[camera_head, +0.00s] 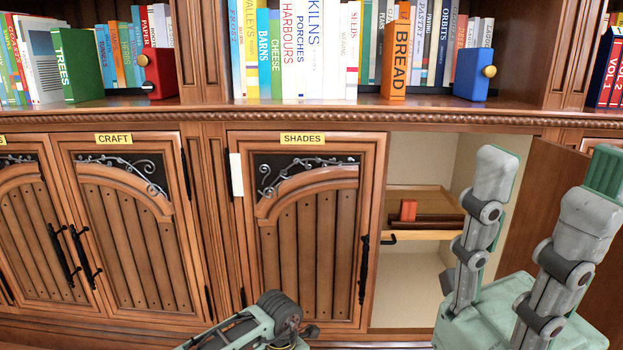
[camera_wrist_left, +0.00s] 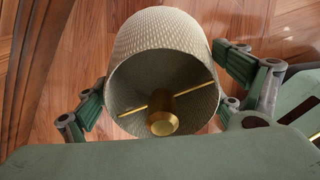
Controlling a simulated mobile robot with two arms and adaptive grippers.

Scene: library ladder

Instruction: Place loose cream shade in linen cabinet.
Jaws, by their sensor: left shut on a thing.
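The cream shade (camera_wrist_left: 165,45) is a woven, drum-like shade with a brass fitting in its open end. In the left wrist view my left gripper (camera_wrist_left: 160,88) is shut on it, with a finger on each side. In the head view only part of my left arm shows at the bottom, and the shade is out of sight. The cabinet labelled SHADES (camera_head: 302,138) has its left door (camera_head: 300,225) shut and its right side open. No label reading linen is in view. My right gripper (camera_head: 545,175) is open and empty, fingers up, before the opening.
Inside the opening, a shelf (camera_head: 425,235) bears a small orange-red block (camera_head: 408,210) and a dark bar. The space below the shelf looks empty. The open right door (camera_head: 540,195) stands behind my right gripper. The CRAFT cabinet (camera_head: 125,220) is shut. Books line the shelf above.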

